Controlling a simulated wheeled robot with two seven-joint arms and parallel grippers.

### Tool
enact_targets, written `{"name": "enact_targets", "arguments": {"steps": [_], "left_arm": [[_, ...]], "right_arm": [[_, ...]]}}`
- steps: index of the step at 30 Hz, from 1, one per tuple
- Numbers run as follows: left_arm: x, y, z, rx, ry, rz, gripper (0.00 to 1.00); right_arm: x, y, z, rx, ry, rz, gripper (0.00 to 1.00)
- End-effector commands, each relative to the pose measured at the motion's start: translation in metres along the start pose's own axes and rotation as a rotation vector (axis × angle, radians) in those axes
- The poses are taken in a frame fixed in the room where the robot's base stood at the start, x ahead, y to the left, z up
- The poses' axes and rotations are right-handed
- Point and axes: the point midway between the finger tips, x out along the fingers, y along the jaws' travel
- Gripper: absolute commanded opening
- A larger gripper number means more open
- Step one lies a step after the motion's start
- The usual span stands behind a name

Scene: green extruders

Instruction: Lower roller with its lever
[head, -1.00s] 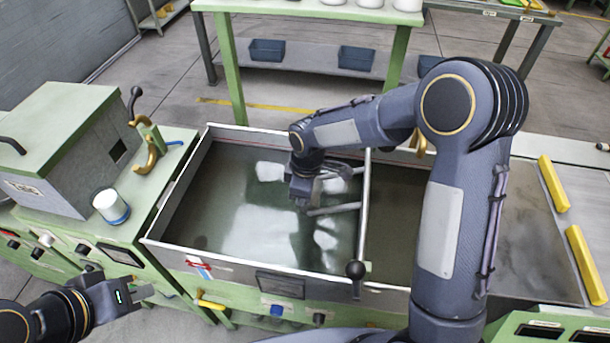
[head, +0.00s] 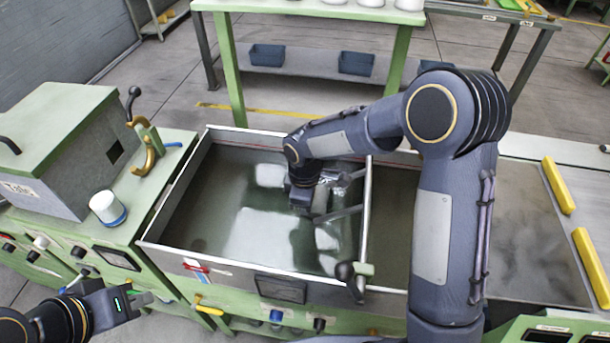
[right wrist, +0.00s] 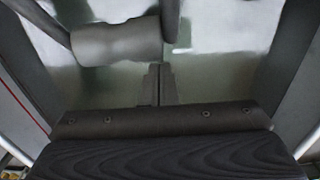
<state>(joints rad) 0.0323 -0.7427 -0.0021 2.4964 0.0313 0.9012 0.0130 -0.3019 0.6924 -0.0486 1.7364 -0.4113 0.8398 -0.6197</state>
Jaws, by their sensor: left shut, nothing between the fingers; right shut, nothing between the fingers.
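The roller (head: 321,199) is a short grey cylinder on arms from the silver cross bar (head: 366,215) over the water trough (head: 215,135). It also shows in the right wrist view (right wrist: 115,42), at upper left. My left gripper (head: 142,299) is shut and empty at lower left, outside the trough.
A green machine with a hinged box (head: 60,150) and a white cup (head: 107,207) stands left of the trough. Yellow bars (head: 590,265) lie at the right. My right arm crosses over the trough's right part. A table (head: 300,8) stands behind.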

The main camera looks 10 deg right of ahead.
Motion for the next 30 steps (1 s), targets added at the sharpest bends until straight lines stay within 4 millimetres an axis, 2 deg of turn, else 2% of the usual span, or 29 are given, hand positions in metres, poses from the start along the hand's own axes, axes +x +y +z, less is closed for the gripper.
{"name": "enact_targets", "arguments": {"steps": [2, 5, 12, 18, 30], "left_arm": [[0.001, 0.000, 0.000, 0.000, 0.000, 0.000, 0.00], [0.002, -0.001, 0.001, 0.000, 0.000, 0.000, 0.00], [0.004, -0.002, 0.002, 0.000, 0.000, 0.000, 0.00], [0.005, -0.002, 0.003, 0.000, 0.000, 0.000, 0.00], [0.005, -0.002, 0.003, 0.000, 0.000, 0.000, 0.00]], "right_arm": [[0.003, -0.002, 0.005, 0.003, -0.014, -0.010, 0.00], [-0.007, -0.001, 0.004, 0.004, -0.012, -0.007, 0.00], [-0.051, -0.001, 0.001, 0.001, -0.003, 0.000, 0.00], [-0.074, -0.001, -0.001, -0.001, -0.002, 0.001, 0.00], [-0.078, -0.001, -0.001, -0.001, -0.001, 0.000, 0.00]]}}
